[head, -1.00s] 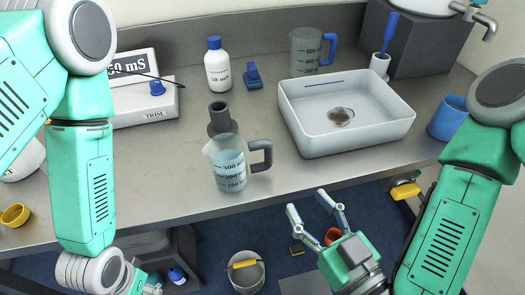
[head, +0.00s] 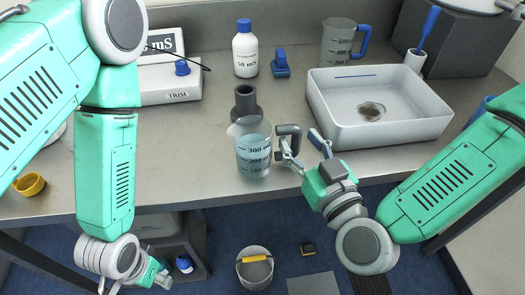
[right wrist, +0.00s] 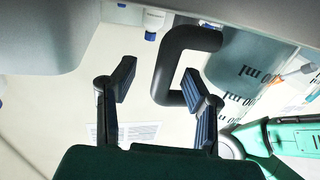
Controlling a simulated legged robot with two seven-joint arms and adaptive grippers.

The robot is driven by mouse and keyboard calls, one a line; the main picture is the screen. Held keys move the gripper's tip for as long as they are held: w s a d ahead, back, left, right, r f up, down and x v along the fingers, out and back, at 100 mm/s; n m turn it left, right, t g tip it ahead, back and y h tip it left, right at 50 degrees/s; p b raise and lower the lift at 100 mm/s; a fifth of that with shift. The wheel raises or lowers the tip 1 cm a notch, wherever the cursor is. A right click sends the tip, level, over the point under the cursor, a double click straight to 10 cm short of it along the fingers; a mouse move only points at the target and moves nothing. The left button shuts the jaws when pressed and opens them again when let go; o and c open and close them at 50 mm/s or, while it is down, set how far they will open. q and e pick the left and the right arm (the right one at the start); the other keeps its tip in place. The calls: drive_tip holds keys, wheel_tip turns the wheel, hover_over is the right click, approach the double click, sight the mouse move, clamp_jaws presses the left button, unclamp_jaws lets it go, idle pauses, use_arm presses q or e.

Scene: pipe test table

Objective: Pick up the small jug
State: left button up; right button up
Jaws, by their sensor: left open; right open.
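The small jug (head: 254,152) is clear with a blue-grey tint, dark volume marks and a dark grey handle (head: 288,131). It stands upright near the table's front edge. My right gripper (head: 302,146) is open at the handle side of the jug. In the right wrist view, the handle (right wrist: 172,62) lies ahead of the open fingers (right wrist: 157,84), and the right finger overlaps its lower end. Contact cannot be told. My left gripper (head: 138,284) is low at the bottom left, below the table edge, open and away from the jug.
A dark grey upright cylinder (head: 245,101) stands close behind the jug. A white basin (head: 335,133) is to the right. A white bottle (head: 245,55), a blue object (head: 281,66) and a larger jug with a blue handle (head: 337,45) stand further back.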

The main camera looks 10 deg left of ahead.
drive_tip(key=shift+w+a, duration=0.45)
drive_tip(key=shift+a, duration=0.3)
drive_tip(key=shift+w+a, duration=0.1)
drive_tip(key=shift+a, duration=0.35)
drive_tip(key=shift+d, duration=1.05)
clamp_jaws()
drive_tip(key=shift+d, duration=0.3)
drive_tip(key=shift+a+r, duration=0.15)
drive_tip(key=shift+a, duration=0.4)
drive_tip(key=r, duration=0.2)
drive_tip(key=a+r, duration=0.1)
drive_tip(key=r, duration=0.1)
drive_tip(key=shift+a+p, duration=0.1)
drive_tip(key=shift+p, duration=0.2)
drive_tip(key=r, duration=0.2)
drive_tip(key=d+r, duration=0.1)
drive_tip(key=r, duration=0.1)
drive_tip(key=d+r, duration=0.1)
drive_tip(key=shift+r+p, duration=0.4)
drive_tip(key=shift+a, duration=0.85)
use_arm(q)
drive_tip(key=shift+r, duration=0.65)
use_arm(e)
drive_tip(key=shift+d, duration=0.65)
use_arm(q)
drive_tip(key=shift+a+f, duration=0.1)
drive_tip(key=shift+a, duration=0.4)
use_arm(e)
drive_tip(key=shift+a, duration=0.5)
